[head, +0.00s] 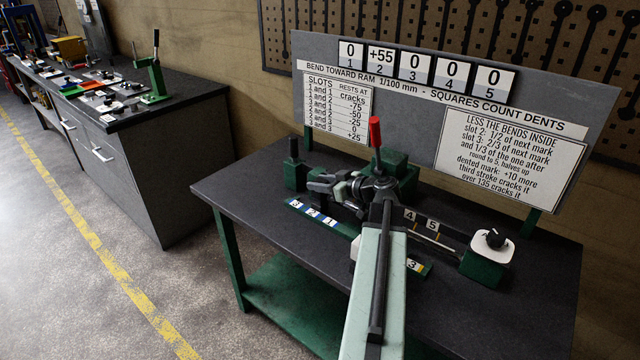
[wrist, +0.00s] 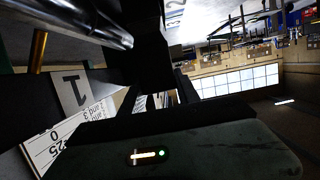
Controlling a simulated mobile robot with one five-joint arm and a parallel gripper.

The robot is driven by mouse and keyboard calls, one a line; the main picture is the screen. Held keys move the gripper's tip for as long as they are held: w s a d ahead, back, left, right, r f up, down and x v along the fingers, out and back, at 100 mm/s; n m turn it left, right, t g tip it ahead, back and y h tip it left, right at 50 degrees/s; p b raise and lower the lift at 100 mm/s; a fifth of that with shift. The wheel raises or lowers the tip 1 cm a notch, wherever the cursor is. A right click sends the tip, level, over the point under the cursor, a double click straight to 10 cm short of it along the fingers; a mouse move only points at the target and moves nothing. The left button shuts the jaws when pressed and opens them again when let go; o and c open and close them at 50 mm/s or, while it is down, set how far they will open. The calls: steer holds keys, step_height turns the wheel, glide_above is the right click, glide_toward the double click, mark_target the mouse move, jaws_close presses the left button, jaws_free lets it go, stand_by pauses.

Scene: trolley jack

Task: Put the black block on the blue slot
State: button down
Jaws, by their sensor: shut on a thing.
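My gripper (head: 328,184) is in the middle of the bench in the head view, above and beside the green strip. It is shut on a dark piece, which I take for the black block (wrist: 150,58); in the wrist view its outline merges with the dark jaws. The green strip (head: 345,229) carries blue-backed number tags 3, 2 and 1 (head: 312,215) at its left end, close below the gripper. A tag 3 with an orange mark (head: 414,265) shows at its right end. My arm hides the strip's middle. I cannot tell whether the block touches the strip.
A red-tipped lever (head: 375,133) stands just behind my gripper. A green block with a black post (head: 294,172) is to the left, a green box with a black knob (head: 485,264) to the right. A sign board (head: 415,108) closes off the back. The bench's front left is clear.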

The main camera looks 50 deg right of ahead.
steer(key=shift+f+b, duration=0.3)
steer(key=shift+f, duration=0.05)
steer(key=c, duration=0.8)
jaws_free()
steer(key=shift+s, duration=0.1)
